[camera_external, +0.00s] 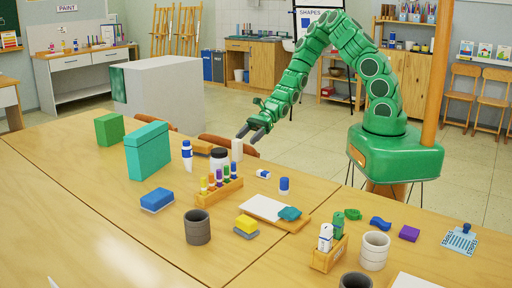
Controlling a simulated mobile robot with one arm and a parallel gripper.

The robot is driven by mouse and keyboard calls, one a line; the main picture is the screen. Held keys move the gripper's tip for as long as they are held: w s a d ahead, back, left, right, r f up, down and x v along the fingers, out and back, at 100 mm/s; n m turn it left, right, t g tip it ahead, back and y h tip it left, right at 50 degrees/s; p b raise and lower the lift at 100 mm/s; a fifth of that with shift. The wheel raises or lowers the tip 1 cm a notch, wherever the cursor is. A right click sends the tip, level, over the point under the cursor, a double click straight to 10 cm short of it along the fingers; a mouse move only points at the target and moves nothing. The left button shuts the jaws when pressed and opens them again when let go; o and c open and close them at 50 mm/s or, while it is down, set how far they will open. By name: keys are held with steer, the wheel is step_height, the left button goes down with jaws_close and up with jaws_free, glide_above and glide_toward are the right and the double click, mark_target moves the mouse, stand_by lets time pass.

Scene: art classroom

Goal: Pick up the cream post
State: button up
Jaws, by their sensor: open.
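The cream post (237,150) is a small, pale upright block standing towards the far edge of the wooden table, behind the paint rack. My gripper (247,137) reaches down from the upper right on my green arm. Its two dark fingers are apart, with their tips just above and to the right of the post's top. I cannot tell whether the post stands partly between the fingers. No grip on it shows.
Close to the post are a dark-lidded white jar (219,159), a rack of coloured tubes (219,189) and a blue-and-white bottle (187,155). A small blue-and-white eraser (263,173) and a blue-capped pot (284,186) lie to the right. A teal box (148,151) stands left.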

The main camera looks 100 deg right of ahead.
mark_target(234, 147)
steer(key=shift+x, duration=1.25)
steer(key=shift+w+r+x, duration=0.15)
steer(key=shift+x, duration=0.7)
steer(key=shift+w+r+x, duration=0.1)
steer(key=shift+r+x, duration=0.05)
steer(key=shift+x, duration=1.65)
steer(key=shift+w+d, duration=0.1)
steer(key=c, duration=1.1)
